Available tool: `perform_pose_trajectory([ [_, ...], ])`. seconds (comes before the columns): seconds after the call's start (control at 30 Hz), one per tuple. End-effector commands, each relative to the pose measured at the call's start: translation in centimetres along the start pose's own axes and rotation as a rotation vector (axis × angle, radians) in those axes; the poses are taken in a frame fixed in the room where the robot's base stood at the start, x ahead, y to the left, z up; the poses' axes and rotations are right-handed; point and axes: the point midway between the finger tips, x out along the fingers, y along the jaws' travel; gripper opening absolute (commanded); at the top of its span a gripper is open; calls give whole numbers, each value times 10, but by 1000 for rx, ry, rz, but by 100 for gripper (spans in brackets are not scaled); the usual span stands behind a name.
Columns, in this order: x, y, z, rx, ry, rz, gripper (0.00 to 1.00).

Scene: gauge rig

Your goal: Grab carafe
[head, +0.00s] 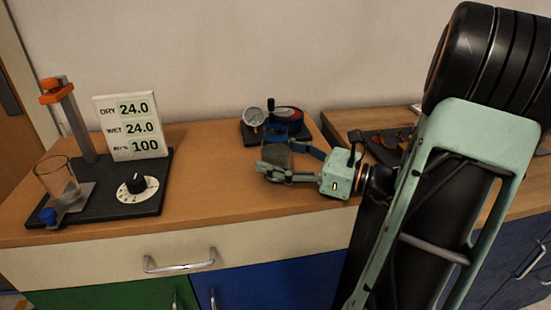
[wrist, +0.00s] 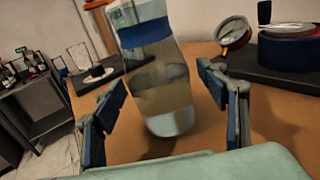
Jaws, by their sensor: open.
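The carafe (wrist: 160,90) is a clear vessel with a blue band near its top. In the wrist view it stands, looking slightly tilted, between the two fingers of my gripper (wrist: 163,88), with visible gaps on both sides. My gripper is open around it and not closed on it. In the head view my gripper (head: 284,165) reaches in from the right over the wooden counter, and the carafe (head: 275,149) shows only in part among the fingers. Its lower part is hidden there by the gripper.
A black board with a round gauge (head: 254,116) and a dark red-and-blue round device (head: 287,114) sits just behind. At left, a rig holds a readout panel (head: 132,126), a knob (head: 136,184) and a glass beaker (head: 57,180). Counter (head: 205,175) between is clear.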

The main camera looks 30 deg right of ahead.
Motion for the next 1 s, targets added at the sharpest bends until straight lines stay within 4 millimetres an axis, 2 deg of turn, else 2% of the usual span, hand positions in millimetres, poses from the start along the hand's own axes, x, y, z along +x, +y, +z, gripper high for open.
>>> perform_pose_trajectory([
  [0.27, 3, 0, 0, 1, 0, -1, 67],
  [0.77, 3, 0, 0, 1, 0, -1, 12],
  [1.0, 3, 0, 1, 0, -1, -1, 10],
])
